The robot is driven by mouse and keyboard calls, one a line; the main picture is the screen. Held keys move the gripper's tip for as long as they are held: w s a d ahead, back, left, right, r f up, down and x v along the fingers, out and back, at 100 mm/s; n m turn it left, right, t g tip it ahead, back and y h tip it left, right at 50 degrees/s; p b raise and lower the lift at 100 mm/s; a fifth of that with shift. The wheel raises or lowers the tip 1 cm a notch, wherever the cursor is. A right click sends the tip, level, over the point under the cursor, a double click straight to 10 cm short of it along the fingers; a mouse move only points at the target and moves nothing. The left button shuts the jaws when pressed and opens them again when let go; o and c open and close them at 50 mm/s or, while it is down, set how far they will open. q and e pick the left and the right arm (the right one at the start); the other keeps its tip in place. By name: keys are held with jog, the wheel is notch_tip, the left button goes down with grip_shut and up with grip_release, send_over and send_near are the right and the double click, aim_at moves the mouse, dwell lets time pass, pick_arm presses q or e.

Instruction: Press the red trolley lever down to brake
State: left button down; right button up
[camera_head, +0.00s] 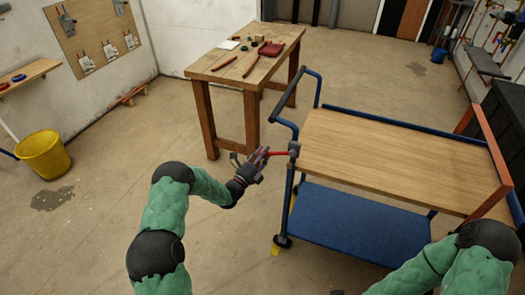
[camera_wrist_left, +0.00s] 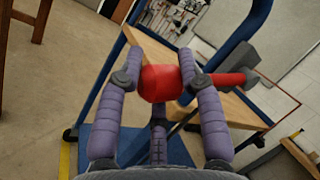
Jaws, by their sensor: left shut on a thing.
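The red trolley lever (camera_head: 277,154) sticks out to the left from a grey bracket (camera_head: 294,149) at the near left corner of the trolley, roughly level. My left gripper (camera_head: 262,157) is at the lever's outer end. In the left wrist view the lever's thick red knob (camera_wrist_left: 161,83) lies between the purple fingers of my left gripper (camera_wrist_left: 163,75), which are shut on it. The wooden trolley top (camera_head: 390,150) and the blue lower shelf (camera_head: 350,220) are in the head view. My right arm enters at the lower right, but its gripper is out of view.
The blue push handle (camera_head: 296,100) rises beside the lever. A wooden workbench (camera_head: 225,70) with small tools stands behind. A yellow bucket (camera_head: 43,154) stands far left.

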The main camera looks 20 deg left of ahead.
pick_arm(q)
jog(key=shift+f+n+y, duration=0.25)
jog(key=shift+n+y, duration=0.05)
jog(key=shift+n, duration=0.3)
jog(key=shift+f, duration=0.2)
jog(key=c, duration=0.7)
grip_release()
jog(key=shift+c, duration=0.2)
jog(key=shift+s, duration=0.1)
jog(key=v, duration=1.2)
jog(key=shift+f, duration=0.2)
jog(key=shift+d, duration=0.15)
